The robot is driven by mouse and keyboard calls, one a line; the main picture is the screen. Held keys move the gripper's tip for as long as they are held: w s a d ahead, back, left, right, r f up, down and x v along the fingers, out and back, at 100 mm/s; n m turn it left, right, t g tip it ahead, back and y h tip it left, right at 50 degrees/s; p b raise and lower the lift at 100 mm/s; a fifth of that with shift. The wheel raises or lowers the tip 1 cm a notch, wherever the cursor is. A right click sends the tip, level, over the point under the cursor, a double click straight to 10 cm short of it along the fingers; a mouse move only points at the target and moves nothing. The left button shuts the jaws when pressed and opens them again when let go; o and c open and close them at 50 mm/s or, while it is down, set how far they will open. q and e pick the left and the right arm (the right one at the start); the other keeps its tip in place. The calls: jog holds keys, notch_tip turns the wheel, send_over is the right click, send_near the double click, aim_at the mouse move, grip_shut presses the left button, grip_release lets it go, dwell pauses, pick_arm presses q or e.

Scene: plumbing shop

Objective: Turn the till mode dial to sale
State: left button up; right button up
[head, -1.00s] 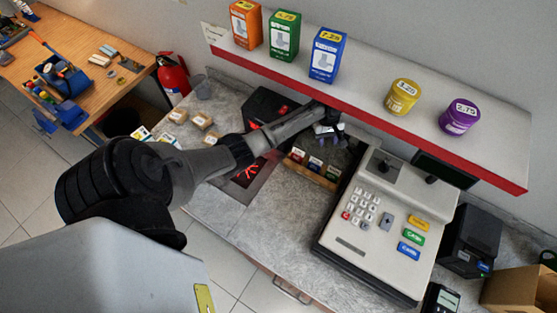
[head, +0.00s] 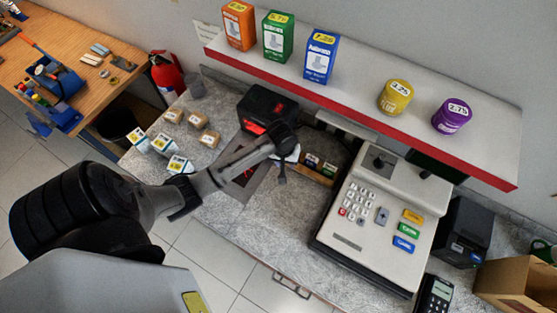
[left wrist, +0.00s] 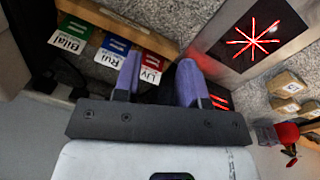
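The till (head: 362,239) stands on the counter at the right of the head view, with white number keys and coloured buttons. A dark knob on a dark plate, which looks like the mode dial (head: 379,162), sits on its upper left top; its setting is too small to read. My left gripper (head: 283,178) is left of the till, over the counter near the name-tag rack, apart from the dial. In the left wrist view its two bluish fingers (left wrist: 160,80) are spread with nothing held between them. My right gripper is not in view.
A wooden rack with name tags (head: 318,171) stands between gripper and till. A black scanner (head: 267,110) with red light is behind. A shelf (head: 455,150) with boxes and tins overhangs the till's back. Small boxes (head: 190,125) sit left; the counter front is clear.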

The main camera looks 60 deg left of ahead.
pick_arm(q)
jog(key=shift+s, duration=0.4)
